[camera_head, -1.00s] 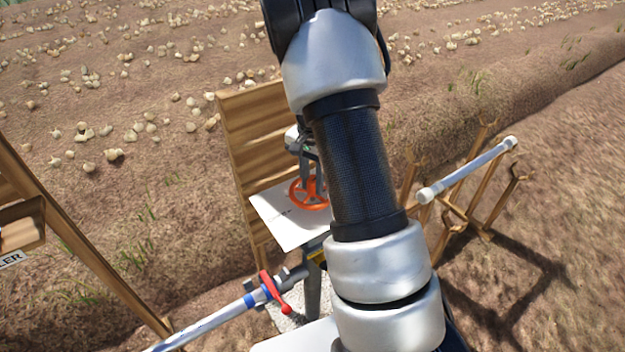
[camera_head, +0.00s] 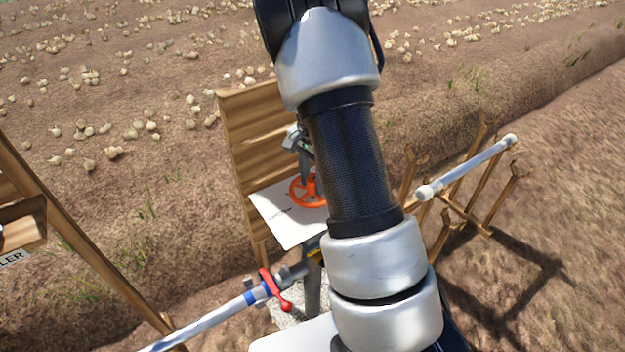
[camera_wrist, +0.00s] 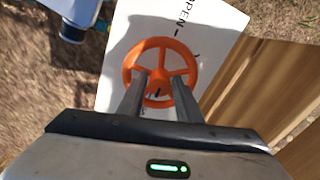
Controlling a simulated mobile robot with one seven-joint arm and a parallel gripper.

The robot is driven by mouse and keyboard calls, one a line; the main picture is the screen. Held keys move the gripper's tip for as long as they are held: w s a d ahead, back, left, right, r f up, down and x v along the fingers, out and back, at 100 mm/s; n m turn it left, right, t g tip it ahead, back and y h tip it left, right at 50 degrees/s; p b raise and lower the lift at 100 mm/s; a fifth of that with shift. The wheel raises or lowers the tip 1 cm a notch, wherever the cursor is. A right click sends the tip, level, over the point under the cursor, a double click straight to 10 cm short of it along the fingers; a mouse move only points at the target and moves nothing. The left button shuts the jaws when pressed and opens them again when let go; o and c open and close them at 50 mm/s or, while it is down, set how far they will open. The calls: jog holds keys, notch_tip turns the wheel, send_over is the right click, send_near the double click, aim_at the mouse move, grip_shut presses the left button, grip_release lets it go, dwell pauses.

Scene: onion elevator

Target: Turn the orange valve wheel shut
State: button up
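The orange valve wheel (camera_head: 296,198) sits over a white plate (camera_head: 286,230) in the head view, its right side partly hidden by my arm. In the wrist view, the wheel (camera_wrist: 160,42) has a round rim and spokes, and the white plate (camera_wrist: 215,20) behind it reads "OPEN" with dark marks. My gripper (camera_wrist: 160,77) is open, with its two fingers apart and their tips over the wheel, one on each side of its middle. Whether the fingers touch the spokes or rim I cannot tell. In the head view my gripper (camera_head: 306,172) is partly hidden behind my arm.
A wooden board (camera_head: 250,140) stands behind the plate. A pipe with a red lever handle (camera_head: 275,290) runs at lower left. A white tube (camera_head: 470,168) rests on a wooden rack at right. A wooden frame (camera_head: 85,250) stands at left.

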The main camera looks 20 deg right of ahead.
jog(key=shift+o, duration=0.9)
notch_tip(320, 180, up, 17)
jog(key=p, duration=0.1)
jog(key=shift+r, duration=0.2)
